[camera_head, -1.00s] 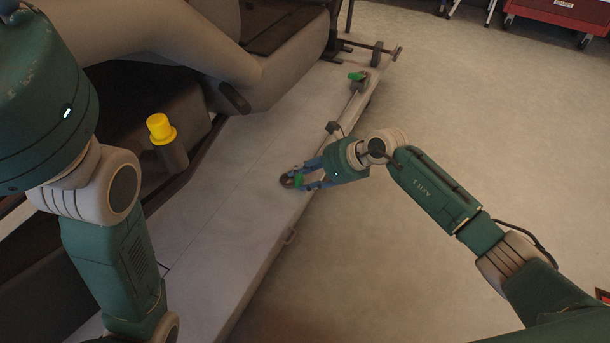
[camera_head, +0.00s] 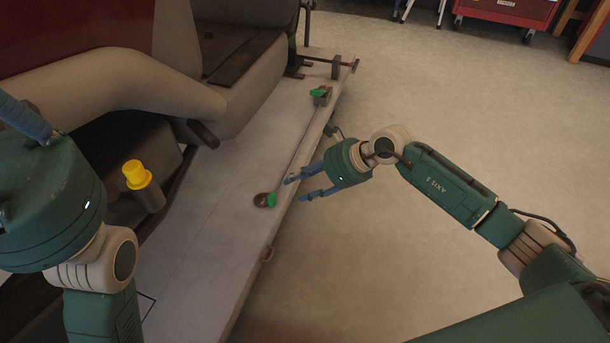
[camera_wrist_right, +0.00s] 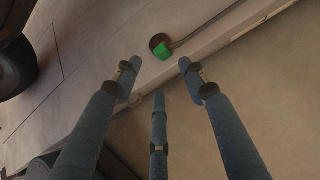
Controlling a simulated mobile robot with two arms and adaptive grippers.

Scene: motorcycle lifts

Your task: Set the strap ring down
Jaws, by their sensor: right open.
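The strap ring (camera_head: 261,200), small, dark brown with a bright green part, lies on the pale lift platform (camera_head: 225,235) near its long edge. In the right wrist view the ring (camera_wrist_right: 157,42) shows beyond the fingertips, with a grey strap running from it to the upper right. My right gripper (camera_head: 294,188) is open and empty, just to the right of the ring and apart from it, by the platform edge. My left gripper (camera_head: 24,118) shows only partly at the left edge, as a blue finger; its opening is hidden.
A yellow-capped dark cylinder (camera_head: 137,175) stands by the vehicle body at left. A second green-marked fitting (camera_head: 320,94) sits farther along the platform. A small loop (camera_head: 267,254) is on the platform side. Open floor (camera_head: 440,120) lies to the right; a red cabinet (camera_head: 508,10) stands behind.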

